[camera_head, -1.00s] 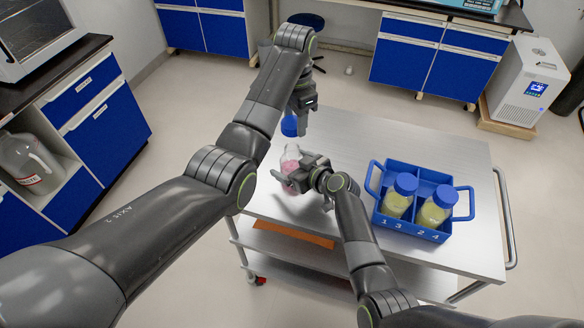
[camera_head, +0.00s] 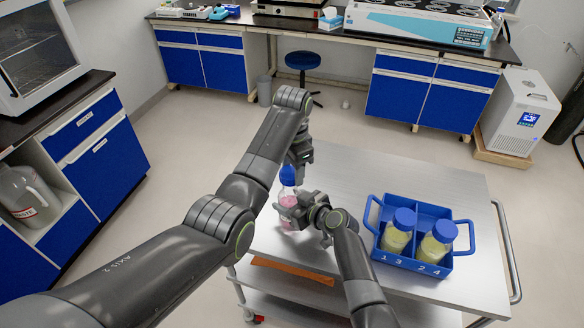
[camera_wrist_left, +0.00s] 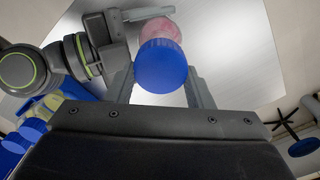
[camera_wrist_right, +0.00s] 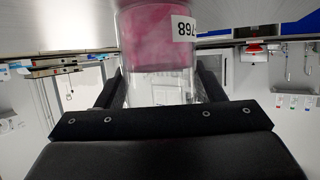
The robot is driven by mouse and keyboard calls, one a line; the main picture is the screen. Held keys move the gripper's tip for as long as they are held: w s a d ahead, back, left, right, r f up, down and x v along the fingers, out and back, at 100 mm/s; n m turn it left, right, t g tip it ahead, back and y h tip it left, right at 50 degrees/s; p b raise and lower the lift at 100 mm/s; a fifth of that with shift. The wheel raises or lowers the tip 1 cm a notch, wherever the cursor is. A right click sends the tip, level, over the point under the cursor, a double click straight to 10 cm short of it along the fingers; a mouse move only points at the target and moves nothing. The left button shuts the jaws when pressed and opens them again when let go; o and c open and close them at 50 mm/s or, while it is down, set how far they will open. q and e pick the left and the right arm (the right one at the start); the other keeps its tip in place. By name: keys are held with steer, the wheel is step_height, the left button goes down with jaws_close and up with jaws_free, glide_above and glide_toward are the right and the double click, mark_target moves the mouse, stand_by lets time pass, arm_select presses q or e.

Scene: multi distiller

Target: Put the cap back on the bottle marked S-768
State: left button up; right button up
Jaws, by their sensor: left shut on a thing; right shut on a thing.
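The bottle (camera_head: 287,203) has pink contents and stands upright on the steel cart top. In the right wrist view the bottle (camera_wrist_right: 150,42) shows a label (camera_wrist_right: 184,28) ending in 768, upside down. My right gripper (camera_head: 298,211) is shut on the bottle; the right wrist view shows its fingers around the clear upper part. My left gripper (camera_head: 297,164) is shut on the blue cap (camera_head: 288,176), above the bottle mouth. In the left wrist view the cap (camera_wrist_left: 160,66) sits between the fingers and hides the mouth. I cannot tell whether cap and bottle touch.
A blue carrier (camera_head: 413,262) holds two blue-capped bottles with yellowish contents on the right of the cart (camera_head: 440,180). The back of the cart top is clear. A cart rail (camera_head: 510,255) runs along the right edge. Blue cabinets stand beyond.

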arm_select(q)
steer(key=shift+f, duration=0.25)
stand_by(0.3)
steer(key=shift+f, duration=0.85)
steer(key=shift+f, duration=0.5)
steer(key=o, duration=0.5)
arm_select(e)
jaws_close()
arm_select(q)
steer(key=o, duration=0.4)
steer(key=shift+o, duration=0.2)
steer(key=shift+s+d+f, duration=0.1)
